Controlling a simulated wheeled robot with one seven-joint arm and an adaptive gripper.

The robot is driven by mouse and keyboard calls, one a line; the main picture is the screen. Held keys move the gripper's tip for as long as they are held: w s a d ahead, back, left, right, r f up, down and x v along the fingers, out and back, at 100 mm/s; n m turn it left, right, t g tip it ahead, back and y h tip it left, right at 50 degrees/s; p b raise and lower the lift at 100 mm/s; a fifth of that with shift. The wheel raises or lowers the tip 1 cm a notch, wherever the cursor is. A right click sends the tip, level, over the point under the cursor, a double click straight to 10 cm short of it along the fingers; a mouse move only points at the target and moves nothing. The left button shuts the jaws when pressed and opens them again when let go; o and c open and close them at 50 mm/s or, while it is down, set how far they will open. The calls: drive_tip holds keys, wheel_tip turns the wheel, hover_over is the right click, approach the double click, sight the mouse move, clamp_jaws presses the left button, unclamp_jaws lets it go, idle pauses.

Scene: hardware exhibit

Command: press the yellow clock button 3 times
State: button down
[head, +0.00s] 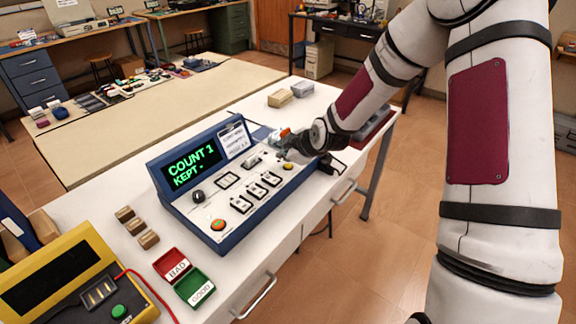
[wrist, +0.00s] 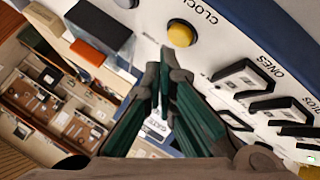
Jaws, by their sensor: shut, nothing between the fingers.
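The yellow clock button (head: 288,166) sits on the right side of the blue-edged console (head: 225,235). In the wrist view the yellow button (wrist: 181,35) is fully visible beside the printed word CLOCK. My gripper (head: 291,150) is over the right end of the console, close to the button. In the wrist view its green fingers are together and empty, with the tips (wrist: 173,62) just below the button in the picture. A small gap shows there; the height above the panel is hard to judge. The console display (head: 192,164) reads COUNT 1 and KEPT -.
Black rocker switches (head: 256,190) and an orange-red button (head: 217,224) share the panel. A black-and-orange part (wrist: 103,37) stands near the fingers. Red and green trays (head: 195,288) and a yellow tester (head: 75,280) are at front left.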

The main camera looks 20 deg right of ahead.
sight(287, 167)
drive_tip(key=shift+f, duration=0.1)
drive_tip(key=shift+f, duration=0.35)
drive_tip(key=shift+f+b, duration=0.5)
drive_tip(key=shift+b, duration=0.05)
idle(0.8)
drive_tip(key=shift+r, duration=0.15)
drive_tip(key=shift+r+p, duration=0.55)
drive_tip(key=shift+r, duration=0.25)
drive_tip(key=shift+r, duration=0.15)
drive_tip(key=shift+r+p, duration=1.5)
drive_tip(key=shift+r, duration=0.9)
